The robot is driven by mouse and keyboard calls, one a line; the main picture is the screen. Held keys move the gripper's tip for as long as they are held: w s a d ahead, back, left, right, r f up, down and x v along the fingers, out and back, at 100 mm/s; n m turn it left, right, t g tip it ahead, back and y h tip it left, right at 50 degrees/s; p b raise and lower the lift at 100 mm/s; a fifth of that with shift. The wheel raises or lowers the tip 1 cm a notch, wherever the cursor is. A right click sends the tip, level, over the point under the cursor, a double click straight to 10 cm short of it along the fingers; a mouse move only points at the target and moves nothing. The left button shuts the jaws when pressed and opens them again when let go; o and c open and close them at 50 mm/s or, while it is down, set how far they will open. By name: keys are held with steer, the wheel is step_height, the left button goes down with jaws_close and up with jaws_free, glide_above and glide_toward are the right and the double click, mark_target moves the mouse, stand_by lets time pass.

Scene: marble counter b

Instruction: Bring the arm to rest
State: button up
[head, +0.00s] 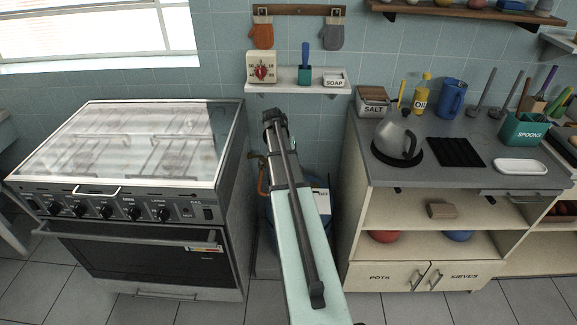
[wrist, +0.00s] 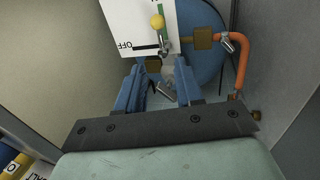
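My gripper (wrist: 160,88) shows in the wrist view with its two blue fingers apart. A gap shows between them, with small grey metal parts visible in or beyond it; I cannot tell whether the fingers touch these. In the head view my arm reaches into the gap between stove and counter, and the gripper is hidden.
The stove (head: 130,150) stands left, the counter (head: 455,175) right. Their sides leave little room.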

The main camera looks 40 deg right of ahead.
stand_by(0.5)
steer(key=s+a+f+n+y, duration=0.1)
steer(key=s+a+f+n, duration=0.1)
steer(key=s+a+f, duration=0.5)
steer(key=s+a+f+n+y, duration=0.1)
steer(key=s+a+f, duration=0.1)
steer(key=a+f, duration=0.75)
steer(key=s+a+f+n+y, duration=0.1)
steer(key=s+a+f+n, duration=0.1)
steer(key=s+a+f, duration=0.5)
steer(key=s+a+f+n+g, duration=0.1)
steer(key=s+a+f, duration=0.3)
steer(key=s+a, duration=0.3)
steer(key=s+a+f+n+g, duration=0.1)
steer(key=s+a+f+g, duration=0.1)
steer(key=s+a+f, duration=0.2)
steer(key=s+a+f+n+g+h, duration=0.1)
steer(key=s+a+f, duration=0.3)
steer(key=s+a, duration=0.5)
steer(key=shift+s+a+n+g, duration=0.3)
steer(key=shift+a+n, duration=0.1)
steer(key=shift+n, duration=0.2)
